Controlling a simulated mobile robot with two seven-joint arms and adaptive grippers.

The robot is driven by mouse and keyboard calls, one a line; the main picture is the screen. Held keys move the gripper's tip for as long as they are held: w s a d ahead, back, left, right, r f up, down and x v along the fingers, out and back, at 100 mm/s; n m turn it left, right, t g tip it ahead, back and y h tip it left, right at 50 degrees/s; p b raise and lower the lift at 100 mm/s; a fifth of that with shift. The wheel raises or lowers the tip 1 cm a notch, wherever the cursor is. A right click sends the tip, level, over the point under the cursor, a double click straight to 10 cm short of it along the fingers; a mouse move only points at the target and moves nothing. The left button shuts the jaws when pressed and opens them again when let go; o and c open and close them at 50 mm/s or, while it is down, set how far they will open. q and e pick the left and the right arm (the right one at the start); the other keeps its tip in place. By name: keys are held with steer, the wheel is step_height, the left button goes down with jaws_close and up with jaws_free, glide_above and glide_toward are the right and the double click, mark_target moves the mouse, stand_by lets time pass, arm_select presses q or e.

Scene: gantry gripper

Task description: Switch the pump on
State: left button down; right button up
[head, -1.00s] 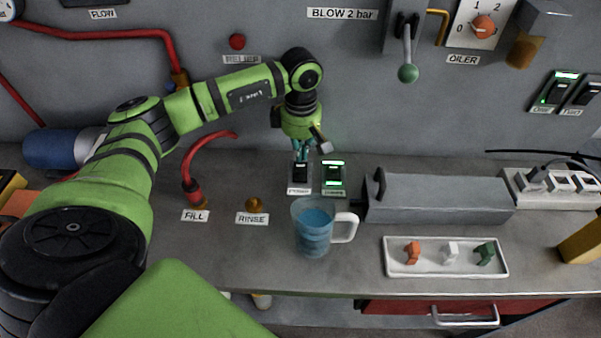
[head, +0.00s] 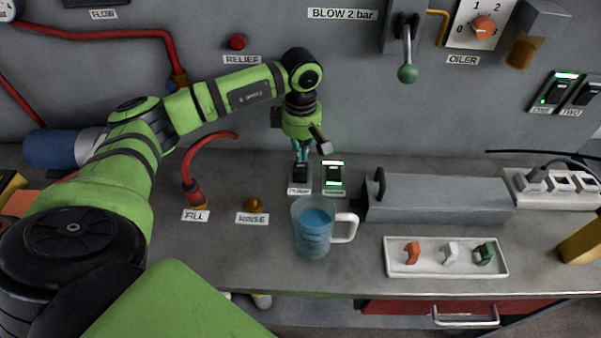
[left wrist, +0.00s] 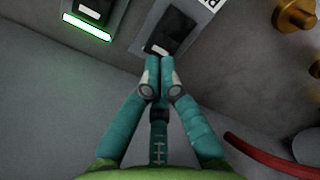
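The pump switch (head: 300,174) is a black rocker on a pale plate on the bench, with a label in front of it that seems to read PUMP. It shows unlit in the left wrist view (left wrist: 166,30). My left gripper (head: 301,158) points down at the rocker from above. In the left wrist view my left gripper (left wrist: 159,62) has its teal fingertips together, at the edge of the rocker; I cannot tell whether they touch it. Nothing shows between the fingers. My right gripper is in neither view.
A similar switch (head: 333,177), lit green, stands just right of the pump switch. A clear mug (head: 313,238) of blue liquid stands in front. The curved red FILL pipe (head: 190,170) and brass RINSE knob (head: 254,204) are to the left. A grey box (head: 440,198) lies to the right.

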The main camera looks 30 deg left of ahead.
mark_target(301, 165)
arm_select(q)
steer(key=shift+f+b, duration=1.1)
steer(key=shift+f, duration=0.2)
stand_by(0.5)
steer(key=shift+r, duration=0.15)
steer(key=shift+r+p, duration=2.1)
steer(key=shift+r, duration=1.35)
